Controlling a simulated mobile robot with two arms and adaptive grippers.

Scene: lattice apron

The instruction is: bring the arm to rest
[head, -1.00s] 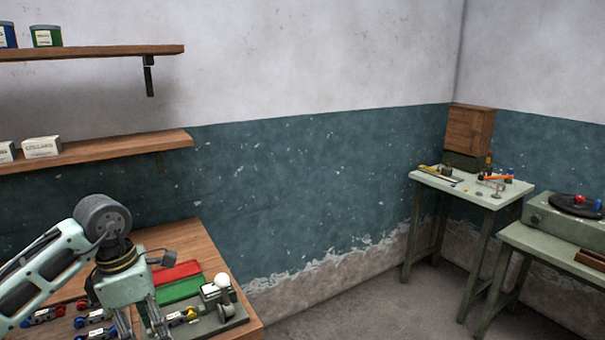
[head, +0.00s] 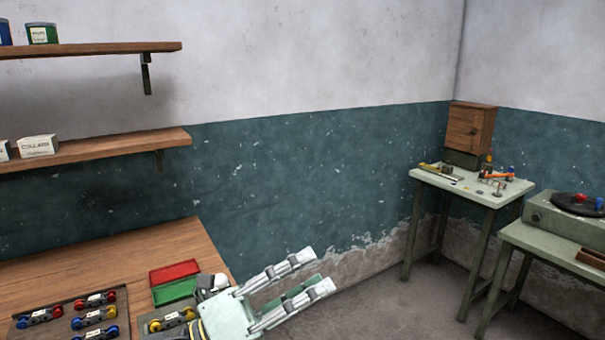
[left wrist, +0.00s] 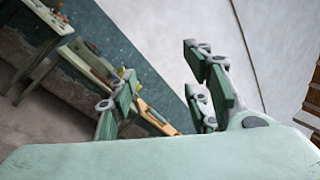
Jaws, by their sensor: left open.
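My left gripper (head: 310,275) is open and empty in the head view. It is raised at the right end of the wooden workbench (head: 120,255), with its fingers pointing right and slightly up, past the bench edge. In the left wrist view its fingers (left wrist: 165,95) stand apart with nothing between them. The gripper's body and wrist hide part of the bench's front right corner. My right gripper is not in view.
On the bench are a red tray (head: 175,271), a green tray (head: 175,291) and several small parts with coloured wheels (head: 95,318). Two shelves (head: 100,148) hang above. Floor between is clear.

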